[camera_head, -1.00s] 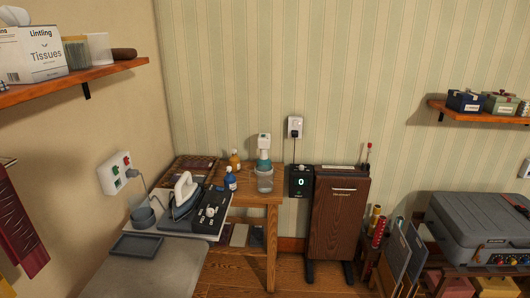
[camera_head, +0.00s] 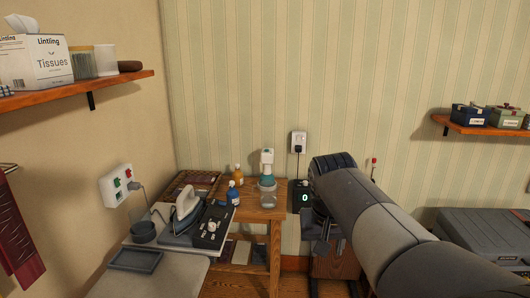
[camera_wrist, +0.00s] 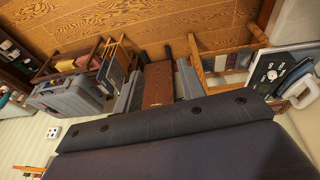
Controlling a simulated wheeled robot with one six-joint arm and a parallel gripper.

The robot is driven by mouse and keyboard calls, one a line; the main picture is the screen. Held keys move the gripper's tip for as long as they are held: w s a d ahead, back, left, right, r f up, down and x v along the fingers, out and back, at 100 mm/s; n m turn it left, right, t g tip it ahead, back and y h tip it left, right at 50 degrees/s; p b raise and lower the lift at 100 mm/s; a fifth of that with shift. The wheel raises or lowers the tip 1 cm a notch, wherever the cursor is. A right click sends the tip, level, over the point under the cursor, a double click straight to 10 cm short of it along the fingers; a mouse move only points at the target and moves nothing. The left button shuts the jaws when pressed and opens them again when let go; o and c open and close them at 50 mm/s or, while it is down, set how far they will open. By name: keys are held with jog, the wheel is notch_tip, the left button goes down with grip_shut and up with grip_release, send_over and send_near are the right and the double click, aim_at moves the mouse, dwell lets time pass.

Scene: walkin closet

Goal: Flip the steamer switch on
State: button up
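A white-and-teal device with a clear lower part, which looks like the steamer (camera_head: 267,165), stands upright at the back right of the wooden table. I cannot make out a switch on it. A black box with a lit "0" display (camera_head: 304,197) is just to its right, below a white wall outlet (camera_head: 299,143). My gripper (camera_head: 322,236) is below and right of that box, in front of the brown cabinet (camera_head: 338,266), apart from the steamer. In the wrist view my gripper (camera_wrist: 158,70) has its two grey fingers spread with nothing held; the cabinet shows beyond them.
Amber (camera_head: 238,176) and blue (camera_head: 232,194) bottles stand beside the steamer. A left-wall panel (camera_head: 120,186) has coloured switches. A grey case (camera_head: 480,235) is at right.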

jog(key=shift+m+y, duration=0.3)
jog(key=shift+y, duration=0.1)
jog(key=w+a, duration=0.1)
jog(key=w, duration=0.1)
jog(key=w+a+r, duration=0.1)
jog(key=w, duration=0.2)
jog(key=w+a+r+b, duration=0.1)
jog(key=w, duration=0.2)
jog(key=shift+w, duration=0.2)
jog(key=c, duration=0.6)
jog(key=shift+w+a, duration=0.25)
jog(key=shift+w, duration=0.1)
grip_shut()
jog(key=shift+r, duration=0.1)
